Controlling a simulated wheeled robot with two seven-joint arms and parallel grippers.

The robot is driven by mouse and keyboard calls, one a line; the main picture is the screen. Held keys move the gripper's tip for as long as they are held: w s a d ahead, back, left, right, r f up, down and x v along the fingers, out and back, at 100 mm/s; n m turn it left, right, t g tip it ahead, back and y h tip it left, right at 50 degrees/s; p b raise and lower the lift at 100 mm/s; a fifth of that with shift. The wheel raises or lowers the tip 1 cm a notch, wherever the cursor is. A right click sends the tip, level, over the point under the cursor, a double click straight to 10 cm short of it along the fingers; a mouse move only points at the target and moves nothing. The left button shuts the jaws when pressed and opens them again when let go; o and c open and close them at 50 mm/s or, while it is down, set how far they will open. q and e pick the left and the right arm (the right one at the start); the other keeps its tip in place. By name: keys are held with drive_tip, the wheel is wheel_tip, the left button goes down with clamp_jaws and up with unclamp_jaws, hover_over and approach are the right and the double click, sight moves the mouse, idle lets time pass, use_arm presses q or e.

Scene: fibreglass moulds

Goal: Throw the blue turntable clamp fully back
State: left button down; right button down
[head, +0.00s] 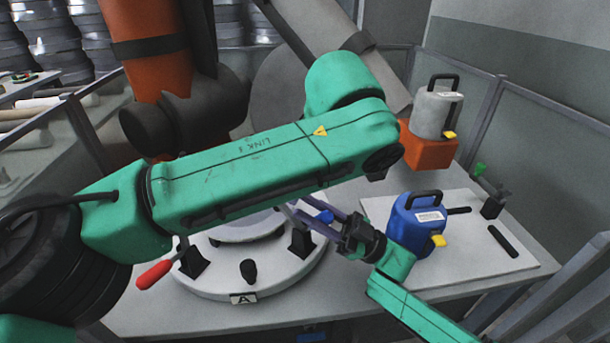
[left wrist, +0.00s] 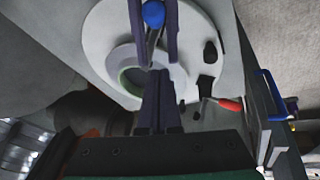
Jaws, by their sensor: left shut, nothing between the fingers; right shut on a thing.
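The turntable (head: 285,282) is a pale round disc marked A, partly hidden under my left arm in the head view. The blue turntable clamp (head: 322,216) shows as a small blue handle between the fingers of my right gripper (head: 306,213). In the left wrist view its blue round end (left wrist: 153,14) sits between the right gripper's two fingers, which are shut on it. My left gripper (left wrist: 157,73) is shut and empty over the turntable in that view. It is hidden in the head view. The clamp's base is hidden, so its exact angle cannot be told.
A red-handled clamp (head: 155,273) sits at the turntable's left edge. A blue can (head: 416,225) stands on a white board (head: 515,262) just right of my right gripper. A grey can (head: 436,112) on an orange base (head: 428,150) stands behind. My left arm crosses above the turntable.

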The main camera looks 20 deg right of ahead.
use_arm(q)
drive_tip(key=d+f, duration=0.1)
drive_tip(key=f, duration=0.1)
drive_tip(key=s+d+f, duration=0.1)
drive_tip(key=f, duration=0.1)
drive_tip(key=shift+d, duration=0.3)
